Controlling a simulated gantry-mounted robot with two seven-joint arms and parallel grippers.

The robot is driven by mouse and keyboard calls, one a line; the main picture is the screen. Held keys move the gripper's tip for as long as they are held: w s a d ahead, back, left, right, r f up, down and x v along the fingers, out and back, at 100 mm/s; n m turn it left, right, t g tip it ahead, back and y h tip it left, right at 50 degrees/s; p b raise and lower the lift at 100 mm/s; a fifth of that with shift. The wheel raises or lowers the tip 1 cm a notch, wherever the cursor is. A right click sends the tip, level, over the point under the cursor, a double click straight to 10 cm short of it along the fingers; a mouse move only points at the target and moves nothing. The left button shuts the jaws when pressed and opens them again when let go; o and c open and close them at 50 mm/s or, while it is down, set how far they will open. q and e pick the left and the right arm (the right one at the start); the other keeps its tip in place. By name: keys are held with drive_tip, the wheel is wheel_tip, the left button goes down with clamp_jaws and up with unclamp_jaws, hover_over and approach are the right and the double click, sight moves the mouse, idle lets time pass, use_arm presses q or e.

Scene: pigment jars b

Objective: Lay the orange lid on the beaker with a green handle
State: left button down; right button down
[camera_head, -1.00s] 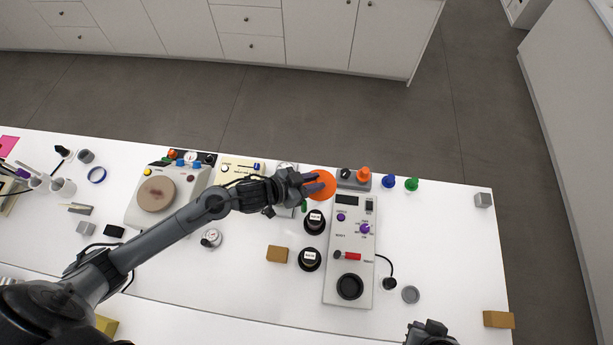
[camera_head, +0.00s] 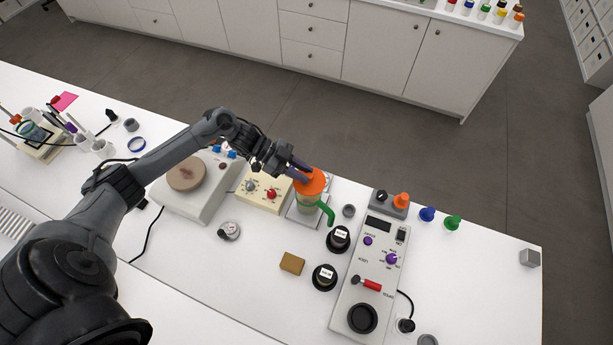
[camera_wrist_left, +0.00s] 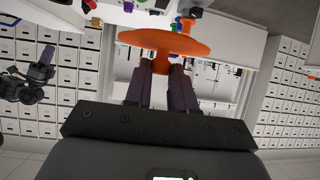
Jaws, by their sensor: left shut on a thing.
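The orange lid (camera_head: 312,182) is held in my left gripper (camera_head: 301,171), whose fingers are shut on its knob. In the left wrist view the lid (camera_wrist_left: 165,41) lies flat across the tips of the left gripper (camera_wrist_left: 162,78). The clear beaker (camera_head: 309,204) with a green handle (camera_head: 328,213) stands upright below the lid, which hides its mouth. I cannot tell whether the lid touches the rim. My right gripper (camera_wrist_left: 38,72) shows dark and small in the left wrist view, its jaw state unclear; it is outside the head view.
The beaker stands on a grey-topped device (camera_head: 296,218) beside a cream box with knobs (camera_head: 262,193). Two black-lidded jars (camera_head: 338,238) and a grey control panel (camera_head: 370,275) stand to the right. A tan block (camera_head: 292,263) lies in front. The table's right end is mostly clear.

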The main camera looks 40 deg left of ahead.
use_arm(q)
drive_tip(key=shift+r, duration=0.1)
idle(0.3)
drive_tip(key=shift+p, duration=0.4)
drive_tip(key=shift+f+b, duration=2.1)
drive_tip(key=shift+f, duration=0.65)
drive_tip(key=shift+f+b, duration=0.65)
drive_tip(key=shift+f, duration=0.15)
drive_tip(key=c, duration=0.9)
unclamp_jaws()
drive_tip(key=shift+o, duration=0.2)
drive_tip(key=shift+r, duration=0.1)
wheel_tip(320, 180, up, 6)
drive_tip(key=p, duration=0.5)
drive_tip(key=shift+p, duration=0.35)
drive_tip(key=shift+s, duration=0.1)
